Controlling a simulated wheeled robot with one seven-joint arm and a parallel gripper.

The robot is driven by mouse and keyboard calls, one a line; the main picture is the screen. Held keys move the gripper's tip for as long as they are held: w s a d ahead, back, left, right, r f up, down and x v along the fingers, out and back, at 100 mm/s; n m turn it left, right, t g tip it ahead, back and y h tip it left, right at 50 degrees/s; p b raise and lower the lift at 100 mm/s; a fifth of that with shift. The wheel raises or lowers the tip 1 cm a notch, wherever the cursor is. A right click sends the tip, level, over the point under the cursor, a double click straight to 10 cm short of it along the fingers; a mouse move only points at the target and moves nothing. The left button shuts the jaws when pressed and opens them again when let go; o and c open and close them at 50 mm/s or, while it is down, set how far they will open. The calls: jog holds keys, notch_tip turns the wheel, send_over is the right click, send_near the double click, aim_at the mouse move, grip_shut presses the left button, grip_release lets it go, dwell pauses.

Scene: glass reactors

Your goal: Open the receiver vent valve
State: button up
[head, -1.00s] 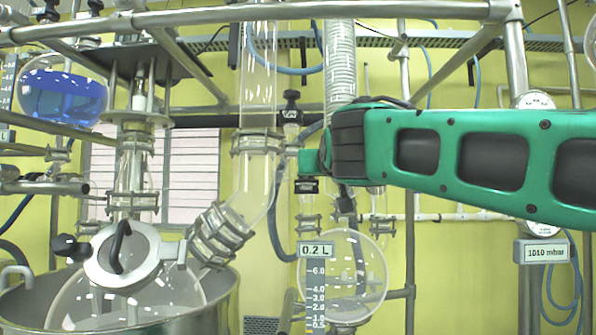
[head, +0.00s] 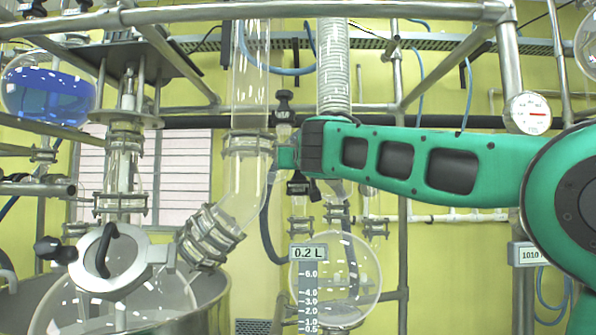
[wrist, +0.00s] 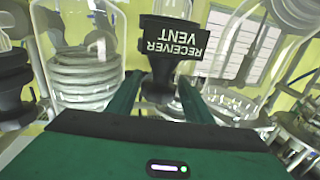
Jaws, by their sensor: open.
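The receiver vent valve (wrist: 160,82) is a black part under a dark plate with white RECEIVER VENT lettering (wrist: 172,48), upside down in the wrist view. My gripper (wrist: 158,92) is open, with one green finger on each side of the black part. It does not look clamped; whether either finger touches it I cannot tell. In the head view my gripper (head: 286,157) is at the left end of the green arm, between the glass tube and the ribbed column. A black part (head: 300,186) shows just below it; whether it belongs to the vent valve I cannot tell.
The angled glass tube (head: 252,185) is close left of my gripper. The ribbed column (head: 334,75) is close right. A black knob (head: 284,98) stands above. A round receiver flask (head: 350,280) with a 0.2 L display (head: 307,253) is below.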

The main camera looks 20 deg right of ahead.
jog(key=shift+w, duration=0.15)
jog(key=c, duration=0.8)
jog(key=shift+d+y, duration=0.1)
jog(key=shift+y, duration=0.2)
jog(key=shift+n+y, duration=0.3)
jog(key=shift+n, duration=0.2)
jog(key=shift+n+y, duration=0.9)
jog(key=shift+y, duration=0.6)
jog(key=shift+n+y, duration=0.9)
jog(key=shift+y, duration=0.6)
